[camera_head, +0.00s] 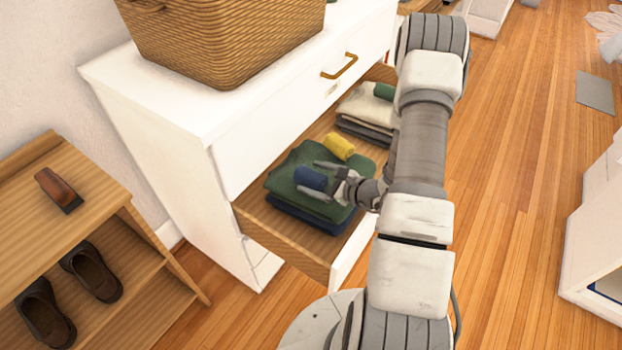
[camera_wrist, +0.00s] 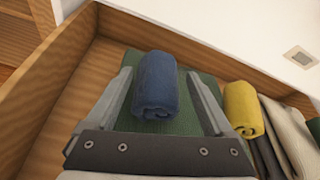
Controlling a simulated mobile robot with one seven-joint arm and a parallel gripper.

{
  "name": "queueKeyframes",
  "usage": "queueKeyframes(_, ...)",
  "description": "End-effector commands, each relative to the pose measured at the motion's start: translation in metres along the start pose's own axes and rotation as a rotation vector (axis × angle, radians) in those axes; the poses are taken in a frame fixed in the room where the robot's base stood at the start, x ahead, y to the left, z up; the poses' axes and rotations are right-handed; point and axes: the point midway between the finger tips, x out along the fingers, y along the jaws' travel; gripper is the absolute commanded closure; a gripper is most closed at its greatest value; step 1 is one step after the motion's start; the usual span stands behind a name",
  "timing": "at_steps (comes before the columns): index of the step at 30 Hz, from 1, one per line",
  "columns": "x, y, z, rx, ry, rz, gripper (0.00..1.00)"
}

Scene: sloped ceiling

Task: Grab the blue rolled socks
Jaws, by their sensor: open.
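The blue rolled socks (camera_head: 311,178) lie on a folded green garment (camera_head: 285,180) inside the open drawer. In the wrist view the blue rolled socks (camera_wrist: 156,85) lie between the two fingers. My gripper (camera_head: 322,179) is open, reaching in from the right with one finger on each side of the socks. It also shows in the wrist view (camera_wrist: 158,88).
Yellow rolled socks (camera_head: 339,146) lie close beside the gripper, also in the wrist view (camera_wrist: 243,108). A green roll (camera_head: 384,91) and folded clothes (camera_head: 362,108) are farther back. Drawer walls (camera_wrist: 55,85) surround them. A wicker basket (camera_head: 225,40) stands on the white dresser (camera_head: 225,115).

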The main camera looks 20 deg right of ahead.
Motion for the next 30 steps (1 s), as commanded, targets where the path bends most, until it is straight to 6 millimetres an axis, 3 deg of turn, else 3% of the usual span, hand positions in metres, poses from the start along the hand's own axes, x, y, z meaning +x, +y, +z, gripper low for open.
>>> queueKeyframes(9,0.044,0.0,-0.002,-0.002,-0.002,0.002,0.13)
queueKeyframes(17,0.048,0.0,-0.001,-0.001,0.0,0.001,0.13)
queueKeyframes(27,0.048,0.0,-0.001,-0.001,0.0,0.001,0.74)
queueKeyframes(30,0.048,-0.001,-0.001,-0.001,-0.001,0.001,0.75)
